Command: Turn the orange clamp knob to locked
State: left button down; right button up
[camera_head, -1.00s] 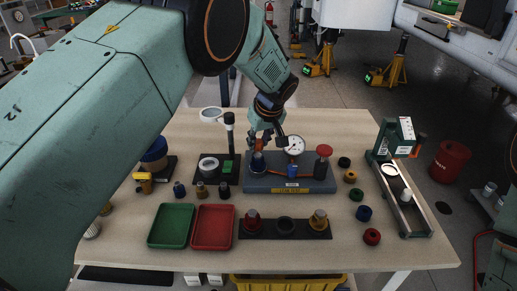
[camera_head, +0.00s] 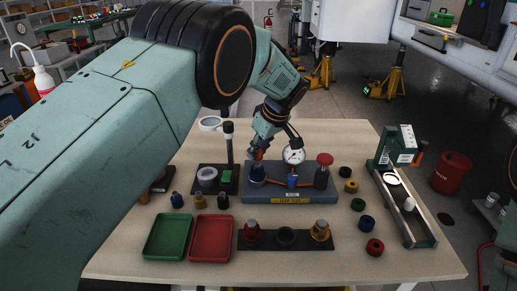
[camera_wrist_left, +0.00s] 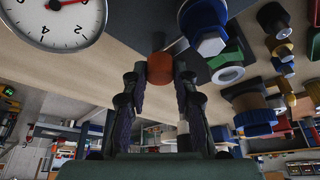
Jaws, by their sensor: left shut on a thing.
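The orange clamp knob (camera_wrist_left: 160,68) shows in the left wrist view between the two fingers of my left gripper (camera_wrist_left: 160,85), which is shut on it. In the head view the left gripper (camera_head: 257,155) reaches down to the left end of the grey leak-test fixture (camera_head: 290,183). There the knob is mostly hidden by the fingers, just above a dark blue part (camera_head: 257,174). I cannot read the knob's angle or any lock mark. My right gripper is not in view.
A black stand (camera_head: 229,150) is close left. Green (camera_head: 167,238) and red (camera_head: 212,240) trays lie in front.

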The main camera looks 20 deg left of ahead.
pick_arm(q)
jog(key=c, duration=1.1)
grip_release()
jog(key=shift+d+r, duration=0.1)
jog(key=shift+o, duration=0.3)
jog(key=v, duration=1.2)
jog(key=shift+s, duration=0.1)
